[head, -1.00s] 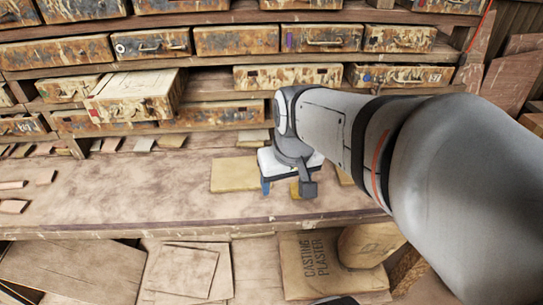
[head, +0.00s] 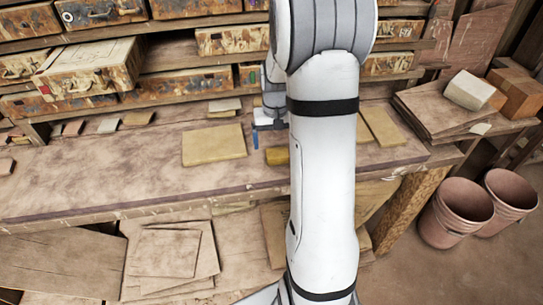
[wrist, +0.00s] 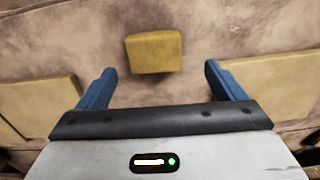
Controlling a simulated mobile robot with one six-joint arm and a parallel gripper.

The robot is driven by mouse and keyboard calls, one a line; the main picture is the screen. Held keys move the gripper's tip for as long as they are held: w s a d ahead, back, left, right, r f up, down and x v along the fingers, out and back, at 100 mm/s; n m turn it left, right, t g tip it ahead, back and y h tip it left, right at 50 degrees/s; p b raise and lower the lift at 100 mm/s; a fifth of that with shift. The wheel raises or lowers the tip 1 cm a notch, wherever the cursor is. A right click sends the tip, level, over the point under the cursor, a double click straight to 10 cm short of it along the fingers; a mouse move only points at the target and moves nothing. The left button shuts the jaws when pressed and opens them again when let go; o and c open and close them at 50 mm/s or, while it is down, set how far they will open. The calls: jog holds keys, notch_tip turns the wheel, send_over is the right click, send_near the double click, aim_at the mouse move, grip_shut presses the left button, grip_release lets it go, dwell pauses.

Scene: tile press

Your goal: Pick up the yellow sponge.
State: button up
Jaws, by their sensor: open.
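The yellow sponge (wrist: 153,52) is a small dull-yellow block lying on the dusty bench, near the top middle of the wrist view. In the head view it (head: 278,156) shows just left of my white arm, which may cover part of it. My gripper (wrist: 159,69) is open and empty. Its two blue fingers are spread wide, and the sponge lies beyond the fingertips, between their lines, apart from both. In the head view one blue finger (head: 255,137) shows, up and left of the sponge; the rest is mostly hidden behind my arm.
A flat yellowish slab (head: 214,145) lies left of the sponge, with another slab (head: 381,126) to the right. Shelves of rusty drawers stand behind, one drawer (head: 91,67) pulled out. Pink buckets (head: 457,212) stand on the floor at right. The left bench is mostly clear.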

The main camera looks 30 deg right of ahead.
aim_at(277, 152)
jog(key=f, duration=0.3)
jog(key=f+p, duration=0.1)
jog(key=f, duration=0.1)
jog(key=shift+s+d, duration=0.2)
jog(key=shift+d, duration=0.05)
jog(key=shift+c, duration=0.2)
jog(key=c, duration=1)
notch_tip(277, 152, up, 10)
jog(key=shift+f+b, duration=0.1)
jog(key=shift+b, duration=0.45)
